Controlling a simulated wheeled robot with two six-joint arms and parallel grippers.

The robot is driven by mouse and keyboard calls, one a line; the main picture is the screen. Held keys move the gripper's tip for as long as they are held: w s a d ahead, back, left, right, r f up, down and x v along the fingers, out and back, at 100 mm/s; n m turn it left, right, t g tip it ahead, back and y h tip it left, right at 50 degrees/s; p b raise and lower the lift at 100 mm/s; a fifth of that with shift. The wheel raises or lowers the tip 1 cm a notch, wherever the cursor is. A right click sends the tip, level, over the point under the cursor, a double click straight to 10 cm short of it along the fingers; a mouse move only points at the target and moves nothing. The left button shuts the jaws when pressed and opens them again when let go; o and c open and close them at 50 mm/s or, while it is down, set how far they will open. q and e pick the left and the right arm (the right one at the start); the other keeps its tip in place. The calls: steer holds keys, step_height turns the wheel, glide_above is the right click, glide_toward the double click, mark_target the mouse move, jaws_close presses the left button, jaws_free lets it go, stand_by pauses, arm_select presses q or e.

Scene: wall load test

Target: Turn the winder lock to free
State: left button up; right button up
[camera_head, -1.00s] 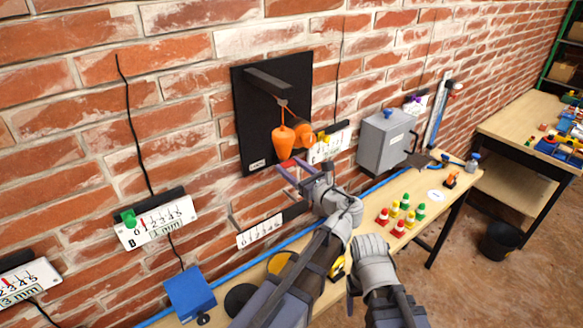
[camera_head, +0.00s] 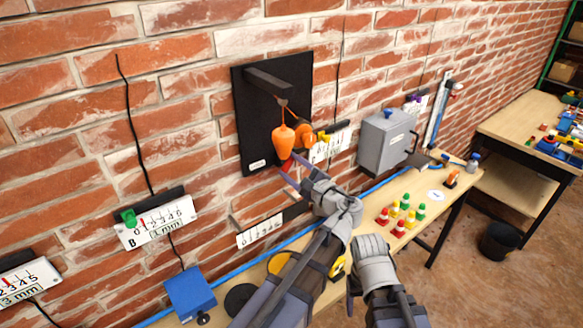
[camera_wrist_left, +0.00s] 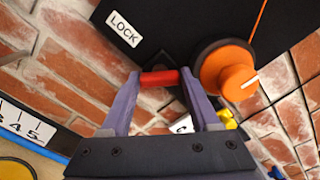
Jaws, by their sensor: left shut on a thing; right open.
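The winder is on a black board (camera_head: 240,92) on the brick wall, with an orange knob (camera_wrist_left: 237,75) and an orange plumb bob (camera_head: 283,139) hanging in front. Its lock is a red bar (camera_wrist_left: 160,78), below the white LOCK label (camera_wrist_left: 123,28). My left gripper (camera_head: 290,174) is at the board's lower edge. In the left wrist view its two purple fingers (camera_wrist_left: 160,92) are shut on the red bar, one at each end. A second label below is mostly hidden. My right gripper (camera_head: 352,292) hangs low over the bench; its fingers barely show.
A grey box (camera_head: 385,140) with a lever is on the wall to the right. Several red, yellow and green pieces (camera_head: 401,215) stand on the bench (camera_head: 440,205). A blue box (camera_head: 190,292) is at lower left. White scale plates (camera_head: 157,222) hang on the wall.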

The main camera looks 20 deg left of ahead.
arm_select(q)
steer(key=n, duration=0.4)
steer(key=shift+f, duration=0.1)
steer(key=shift+n, duration=1.8)
steer(key=shift+s, duration=0.1)
steer(key=o, duration=1.4)
steer(key=shift+c, duration=0.2)
